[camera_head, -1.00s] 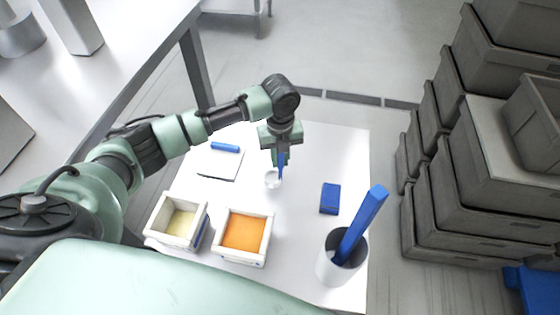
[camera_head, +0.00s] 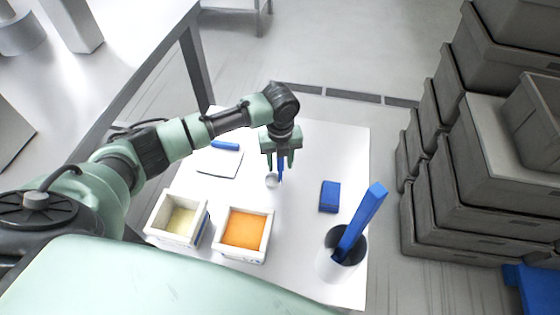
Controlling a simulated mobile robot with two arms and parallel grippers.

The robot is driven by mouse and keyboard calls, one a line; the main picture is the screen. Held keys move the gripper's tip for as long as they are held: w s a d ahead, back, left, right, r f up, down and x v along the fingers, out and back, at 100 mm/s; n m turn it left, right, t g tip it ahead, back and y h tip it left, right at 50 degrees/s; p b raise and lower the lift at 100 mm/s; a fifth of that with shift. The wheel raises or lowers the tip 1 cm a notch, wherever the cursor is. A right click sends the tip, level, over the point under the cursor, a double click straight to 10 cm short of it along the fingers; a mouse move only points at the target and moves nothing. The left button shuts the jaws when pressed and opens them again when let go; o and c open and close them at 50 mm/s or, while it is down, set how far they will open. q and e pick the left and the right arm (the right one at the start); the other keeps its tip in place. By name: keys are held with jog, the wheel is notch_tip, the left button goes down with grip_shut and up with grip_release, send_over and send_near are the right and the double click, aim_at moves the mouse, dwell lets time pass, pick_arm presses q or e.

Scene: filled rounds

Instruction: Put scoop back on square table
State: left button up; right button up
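The scoop, with a blue handle (camera_head: 281,167) and a small whitish round bowl (camera_head: 271,181), is on the white square table (camera_head: 310,150) near its middle. The handle points up and the bowl appears to rest on the tabletop. My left gripper (camera_head: 280,162) is above it, pointing down. Its fingers are spread, one on each side of the handle, with gaps visible. The upper end of the handle is hidden by the gripper. My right gripper is not in view.
On the table are a box with pale yellow filling (camera_head: 182,221), a box with orange filling (camera_head: 243,230), a blue block (camera_head: 330,197), a white cup (camera_head: 335,265) holding a blue tool, and a white pad (camera_head: 218,164) beside a blue bar. Grey crates (camera_head: 480,200) stand at right.

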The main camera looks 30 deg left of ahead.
pick_arm(q)
notch_tip(320, 180, up, 12)
jog(key=shift+r+b, duration=0.2)
jog(key=shift+b, duration=0.75)
